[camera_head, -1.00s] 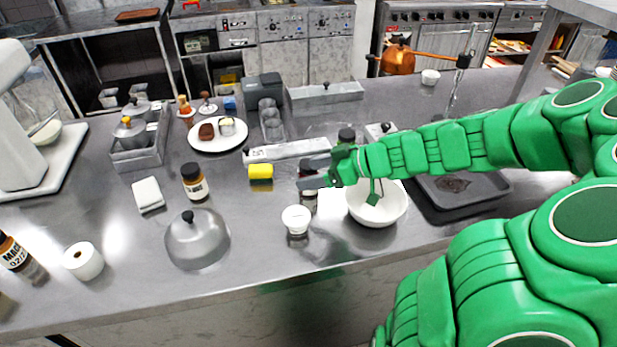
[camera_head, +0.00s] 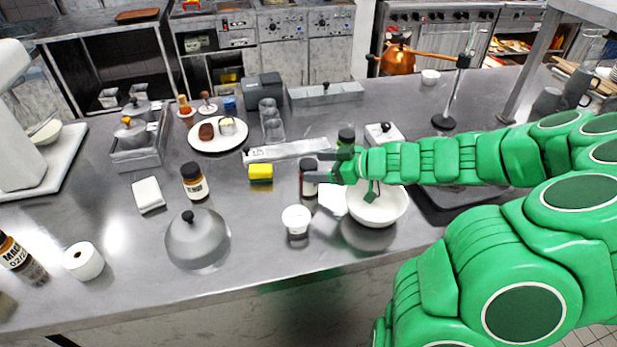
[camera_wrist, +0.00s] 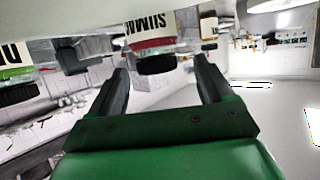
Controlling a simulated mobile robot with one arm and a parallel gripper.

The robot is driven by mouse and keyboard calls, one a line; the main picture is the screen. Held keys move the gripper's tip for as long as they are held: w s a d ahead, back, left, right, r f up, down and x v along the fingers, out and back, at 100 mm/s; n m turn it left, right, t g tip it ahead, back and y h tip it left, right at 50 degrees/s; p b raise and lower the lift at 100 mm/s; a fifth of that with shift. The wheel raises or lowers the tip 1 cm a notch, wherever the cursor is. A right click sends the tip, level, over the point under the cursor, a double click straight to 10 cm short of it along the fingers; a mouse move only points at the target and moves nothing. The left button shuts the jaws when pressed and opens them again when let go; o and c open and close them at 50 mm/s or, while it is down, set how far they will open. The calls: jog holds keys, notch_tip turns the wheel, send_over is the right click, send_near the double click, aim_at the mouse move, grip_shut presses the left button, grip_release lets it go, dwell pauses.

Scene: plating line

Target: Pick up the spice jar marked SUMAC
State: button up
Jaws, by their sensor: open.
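The SUMAC jar (camera_head: 308,180) stands upright on the steel counter, with a dark cap and a dark red band. In the wrist view the jar (camera_wrist: 150,40) appears upside down, its label partly cut off at the top edge. My gripper (camera_head: 326,166) is open and empty, just right of the jar near cap height. In the wrist view the jar lies ahead, centred between the fingers of my gripper (camera_wrist: 160,68). I cannot tell whether the fingertips reach past its near side.
A green-banded jar (camera_wrist: 14,58) stands close by, also behind my gripper in the head view (camera_head: 346,137). A dark-capped jar (camera_head: 194,184) stands farther left.

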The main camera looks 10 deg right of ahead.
aim_at(309, 164)
jog(key=shift+x, duration=2.05)
jog(key=shift+w+d+f, duration=0.1)
jog(key=shift+d+f, duration=0.1)
jog(key=shift+c, duration=0.4)
jog(key=c, duration=1.1)
